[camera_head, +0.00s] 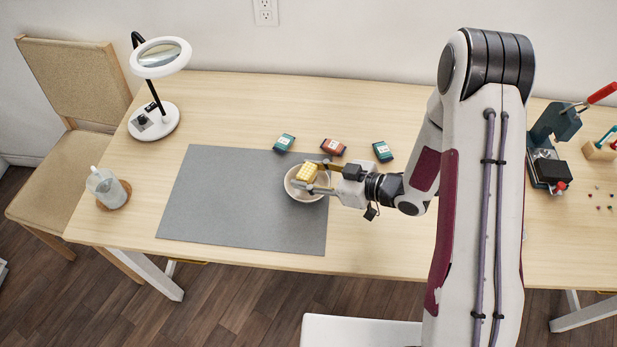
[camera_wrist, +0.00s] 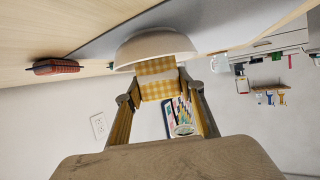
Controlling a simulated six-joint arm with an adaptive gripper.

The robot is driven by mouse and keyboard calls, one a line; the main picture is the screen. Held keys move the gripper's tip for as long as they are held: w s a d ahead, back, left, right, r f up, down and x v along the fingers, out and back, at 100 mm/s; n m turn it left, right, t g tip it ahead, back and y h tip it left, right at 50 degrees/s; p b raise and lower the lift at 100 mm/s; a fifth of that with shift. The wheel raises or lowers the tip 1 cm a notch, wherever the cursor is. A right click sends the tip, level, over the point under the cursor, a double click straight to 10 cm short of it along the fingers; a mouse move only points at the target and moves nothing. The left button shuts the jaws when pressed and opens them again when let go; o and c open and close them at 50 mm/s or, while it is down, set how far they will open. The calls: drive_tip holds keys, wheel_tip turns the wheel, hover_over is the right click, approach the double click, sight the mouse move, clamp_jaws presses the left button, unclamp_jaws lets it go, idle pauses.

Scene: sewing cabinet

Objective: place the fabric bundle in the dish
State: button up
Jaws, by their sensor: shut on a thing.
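The fabric bundle (camera_head: 307,173) is a small yellow-and-white checked block. My gripper (camera_head: 304,175) is shut on it, one finger on each side. The dish (camera_head: 289,190) is a round white bowl on the right part of the grey mat. The bundle and fingers are over the dish in the head view. In the wrist view, which is upside down, the bundle (camera_wrist: 160,86) sits between the fingers, close to the dish (camera_wrist: 152,48). I cannot tell whether the bundle touches the dish. The bundle hides part of the dish's inside.
The grey mat (camera_head: 220,205) is clear left of the dish. Behind it are a teal box (camera_head: 284,142), a red box (camera_head: 333,147) and another teal box (camera_head: 382,151).

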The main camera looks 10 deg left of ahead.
drive_tip(key=shift+f, duration=0.85)
drive_tip(key=shift+f, duration=0.15)
drive_tip(key=o, duration=0.6)
drive_tip(key=shift+r, duration=0.2)
drive_tip(key=shift+v, duration=6)
drive_tip(key=shift+w+d, duration=0.1)
drive_tip(key=shift+w, duration=0.05)
